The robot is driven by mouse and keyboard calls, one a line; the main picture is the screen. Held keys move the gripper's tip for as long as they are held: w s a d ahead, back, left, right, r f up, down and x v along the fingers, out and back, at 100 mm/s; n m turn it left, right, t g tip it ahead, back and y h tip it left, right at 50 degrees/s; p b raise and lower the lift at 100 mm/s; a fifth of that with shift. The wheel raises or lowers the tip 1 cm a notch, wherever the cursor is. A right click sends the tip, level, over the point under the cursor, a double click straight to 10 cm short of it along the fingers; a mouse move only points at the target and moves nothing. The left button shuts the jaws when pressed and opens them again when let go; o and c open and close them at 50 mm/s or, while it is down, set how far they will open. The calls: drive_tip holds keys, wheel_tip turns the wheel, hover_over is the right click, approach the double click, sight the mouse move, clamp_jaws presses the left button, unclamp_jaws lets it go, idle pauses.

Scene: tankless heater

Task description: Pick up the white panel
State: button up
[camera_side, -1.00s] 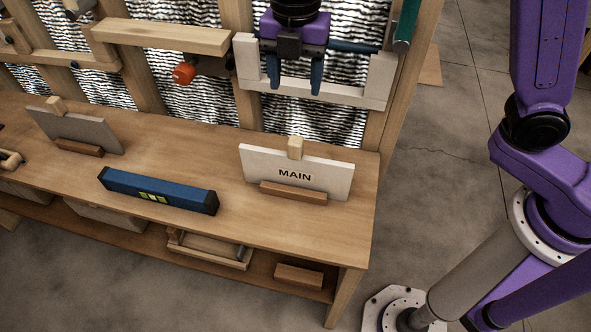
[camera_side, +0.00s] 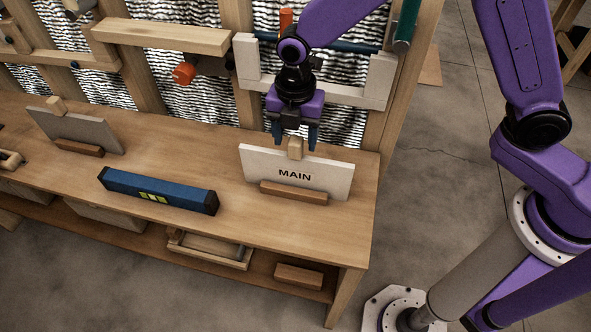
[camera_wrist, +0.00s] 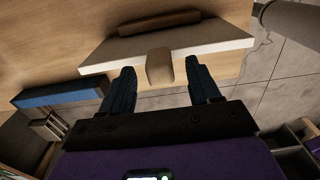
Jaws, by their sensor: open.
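The white panel (camera_side: 296,172), marked "MAIN", stands upright on the bench in a wooden holder (camera_side: 293,193). A small wooden knob (camera_side: 295,147) sticks up from its top edge. My gripper (camera_side: 294,138) is open right above the panel, its blue fingers pointing down, one on each side of the knob. In the wrist view the knob (camera_wrist: 160,67) lies between the spread fingers (camera_wrist: 160,90), with gaps on both sides, and the panel's top edge (camera_wrist: 205,48) runs just beyond the fingertips. Nothing is held.
A blue spirit level (camera_side: 158,190) lies left of the panel. A grey panel (camera_side: 80,131) with its own knob stands in a holder farther left. Behind my gripper is a framed wall with a pale bracket (camera_side: 376,82) and a ledge (camera_side: 160,36).

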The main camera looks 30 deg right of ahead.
sight(296, 167)
drive_tip(key=shift+f, duration=1.45)
drive_tip(key=shift+c, duration=0.3)
